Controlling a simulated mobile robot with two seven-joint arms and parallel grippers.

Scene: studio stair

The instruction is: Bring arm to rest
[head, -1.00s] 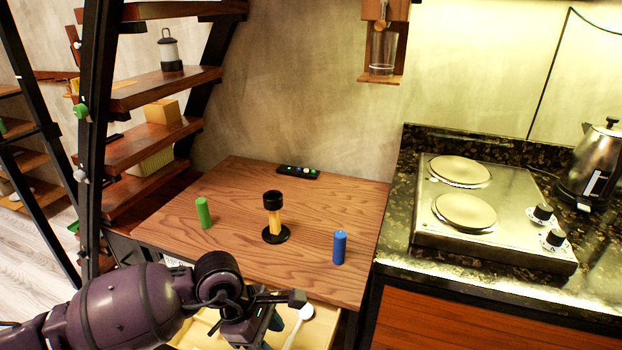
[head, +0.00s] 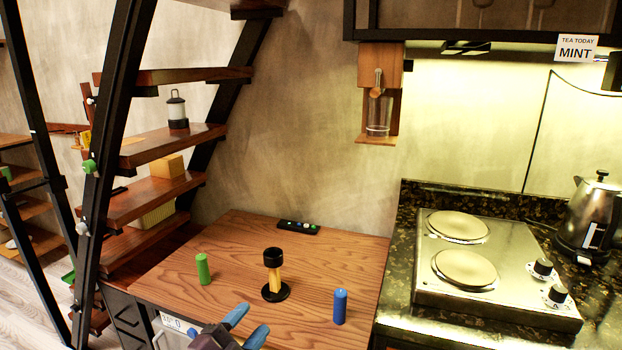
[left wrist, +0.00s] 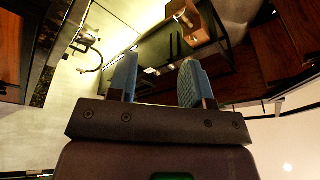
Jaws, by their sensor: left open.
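My left gripper (head: 250,324) is at the bottom edge of the head view, in front of the wooden table's near edge. Its two blue fingers are apart, with nothing seen between them. In the left wrist view the open fingers (left wrist: 158,72) point up toward the wall, and the space between them is empty. Most of my left arm is outside the head view. My right gripper is in neither view.
The wooden table (head: 225,262) holds a green cylinder (head: 203,269), a black-and-yellow stand (head: 274,277), a blue cylinder (head: 340,306) and a black strip (head: 298,227). A hotplate (head: 490,292) and kettle (head: 591,220) stand right. Open stairs (head: 160,200) rise left.

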